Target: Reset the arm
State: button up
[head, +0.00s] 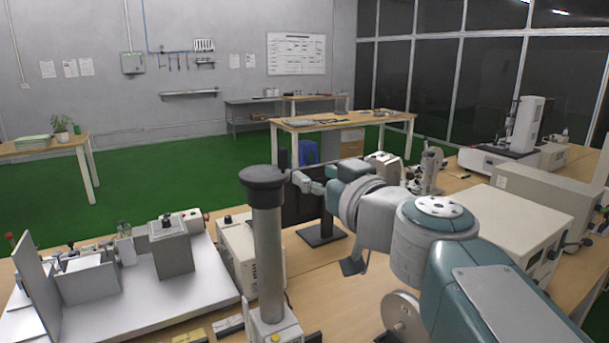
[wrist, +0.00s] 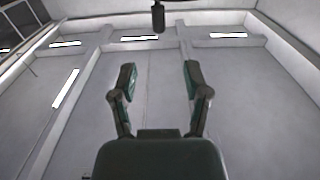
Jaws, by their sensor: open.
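My gripper (wrist: 159,78) is open and empty in the wrist view. Its two dark fingers with green pads stand apart, with only pale ceiling between them. My arm reaches from the lower right of the head view over the bench. Its far end is small and partly hidden there, near a dark upright panel (head: 300,203) on a stand; I cannot tell whether they touch. The wrist view faces upward, with bright ceiling lights (wrist: 140,39) and a dark cylindrical thing (wrist: 158,18) at the top edge.
A grey post with a dark cap (head: 263,187) stands left of my arm. A grey test rig (head: 170,250) fills the left bench. A white box instrument (head: 515,225) stands close on the right. Green floor (head: 180,180) is open behind, before a wooden table (head: 345,121).

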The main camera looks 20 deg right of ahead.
jog(key=s+a+f+g, duration=0.3)
jog(key=s+f+g, duration=0.2)
jog(key=f, duration=0.6)
jog(key=s+a+f+g, duration=0.3)
jog(key=s+f+g, duration=0.2)
jog(key=f, duration=0.5)
jog(key=s+d+f+m+g+h, duration=0.2)
jog(key=s+d+f+h, duration=0.1)
jog(key=s+d+f, duration=0.1)
jog(key=shift+s+f, duration=0.15)
jog(key=shift+f, duration=0.6)
